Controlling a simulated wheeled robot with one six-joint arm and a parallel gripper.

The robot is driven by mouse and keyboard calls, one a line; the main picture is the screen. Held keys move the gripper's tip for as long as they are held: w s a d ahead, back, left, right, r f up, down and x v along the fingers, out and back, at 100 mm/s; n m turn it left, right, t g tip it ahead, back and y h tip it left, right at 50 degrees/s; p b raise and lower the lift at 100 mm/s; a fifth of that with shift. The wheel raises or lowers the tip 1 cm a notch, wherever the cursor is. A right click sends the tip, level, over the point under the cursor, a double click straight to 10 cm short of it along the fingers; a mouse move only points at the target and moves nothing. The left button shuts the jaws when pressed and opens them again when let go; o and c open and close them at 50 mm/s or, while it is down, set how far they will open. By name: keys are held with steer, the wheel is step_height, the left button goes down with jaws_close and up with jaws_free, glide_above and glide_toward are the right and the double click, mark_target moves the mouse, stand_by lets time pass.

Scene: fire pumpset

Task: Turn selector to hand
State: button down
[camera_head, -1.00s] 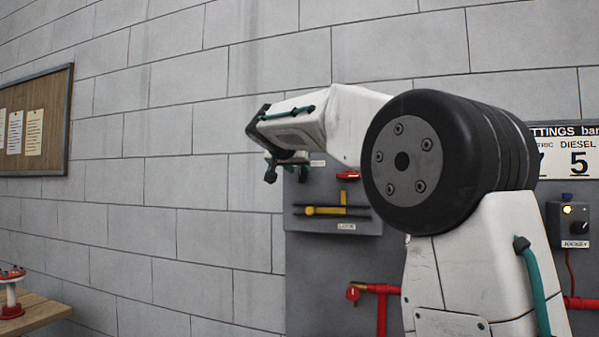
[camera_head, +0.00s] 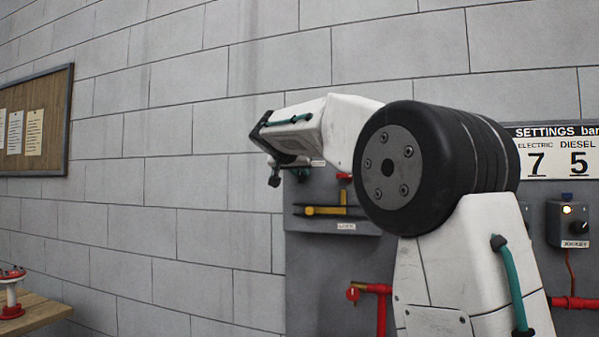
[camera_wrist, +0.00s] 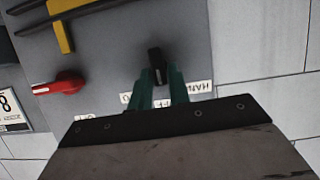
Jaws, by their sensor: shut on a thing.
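The black selector knob (camera_wrist: 156,62) stands out from the grey panel (camera_wrist: 110,52) in the wrist view. My gripper (camera_wrist: 157,78) has its two green fingers close on either side of the knob, shut on it. A white label reading HAND (camera_wrist: 200,88) lies to the right of the fingers. Other label lettering is partly hidden behind the fingers. In the head view my gripper (camera_head: 275,179) is small at the panel's upper left, and my arm hides the selector.
A red rotary handle (camera_wrist: 60,83) sits left of the knob, with a yellow-handled lever (camera_wrist: 60,28) above it.

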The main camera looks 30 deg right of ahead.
steer(key=shift+w+a+f+n+g+h, duration=0.15)
steer(key=shift+n+g+h, duration=0.35)
steer(key=shift+n, duration=0.5)
steer(key=shift+w+a+n+g+h, duration=0.15)
steer(key=shift+n+g+h, duration=0.3)
steer(key=shift+n, duration=0.55)
steer(key=shift+w+a+f+n+g+h, duration=0.15)
steer(key=shift+n+g+h, duration=0.3)
steer(key=shift+n, duration=0.55)
steer(key=c, duration=1.4)
jaws_free()
steer(key=shift+d, duration=0.1)
steer(key=shift+c, duration=0.2)
steer(key=v, duration=0.8)
steer(key=shift+f, duration=0.1)
